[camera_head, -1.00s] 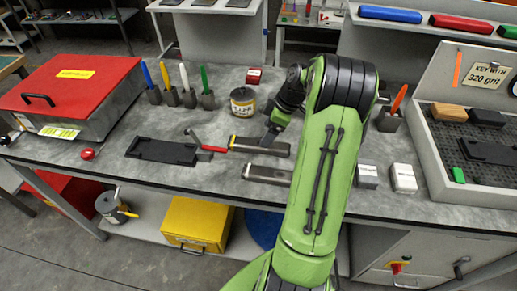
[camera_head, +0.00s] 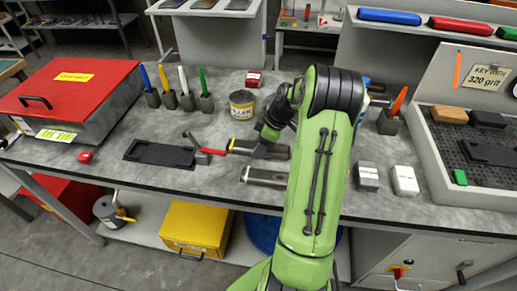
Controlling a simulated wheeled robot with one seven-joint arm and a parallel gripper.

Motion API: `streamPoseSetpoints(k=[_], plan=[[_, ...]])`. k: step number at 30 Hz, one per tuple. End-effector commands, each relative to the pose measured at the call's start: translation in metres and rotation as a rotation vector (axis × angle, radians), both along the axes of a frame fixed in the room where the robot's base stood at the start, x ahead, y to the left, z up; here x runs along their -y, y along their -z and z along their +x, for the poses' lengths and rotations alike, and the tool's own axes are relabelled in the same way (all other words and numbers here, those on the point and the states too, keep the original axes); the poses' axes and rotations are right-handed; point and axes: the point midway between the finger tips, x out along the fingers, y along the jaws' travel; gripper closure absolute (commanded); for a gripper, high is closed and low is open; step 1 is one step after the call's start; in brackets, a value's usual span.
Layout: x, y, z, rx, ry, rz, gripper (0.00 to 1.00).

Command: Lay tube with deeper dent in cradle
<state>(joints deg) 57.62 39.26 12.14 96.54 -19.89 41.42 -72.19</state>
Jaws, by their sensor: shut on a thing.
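Two grey metal tubes lie side by side on the bench in the middle. The far tube (camera_head: 278,152) is partly hidden by my gripper, and the near tube (camera_head: 262,175) lies in front of it, its right end close to my arm. I cannot make out the dents or tell which is deeper. My gripper (camera_head: 259,149) is down at the far tube and shut on it; the fingertips are small and dark. A flat black cradle (camera_head: 137,152) lies empty on the bench to the left. Another black cradle-like holder (camera_head: 493,153) is in the booth at right.
A red-handled tool (camera_head: 213,151) lies between the left cradle and the tubes. A can (camera_head: 242,105) and upright coloured markers (camera_head: 184,88) stand behind. A red-lidded box (camera_head: 68,85) is at left. Two white-grey blocks (camera_head: 404,180) sit right of my arm.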

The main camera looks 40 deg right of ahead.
Motion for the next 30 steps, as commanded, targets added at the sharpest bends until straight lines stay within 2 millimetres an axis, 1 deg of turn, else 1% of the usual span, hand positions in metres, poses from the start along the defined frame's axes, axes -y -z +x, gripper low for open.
streamPoseSetpoints(k=[1,2,3,7,9,11,18,21,24,30], plan=[[0.000,0.000,0.000,0.001,0.000,-0.001,0.81],[0.000,0.000,0.000,0.001,0.000,-0.001,0.84],[0.000,-0.001,0.000,0.002,-0.001,0.000,0.90],[0.000,-0.001,0.000,0.002,-0.001,0.000,0.90],[0.000,-0.005,0.001,0.002,0.000,-0.001,0.90],[0.001,-0.014,0.001,0.003,0.001,-0.004,0.90],[0.001,-0.075,0.001,0.004,0.000,-0.005,0.91],[0.001,-0.092,0.001,0.004,0.000,-0.003,0.91],[0.000,-0.101,0.000,0.002,-0.001,-0.002,0.91],[0.000,-0.101,0.000,0.002,-0.001,0.000,0.91]])
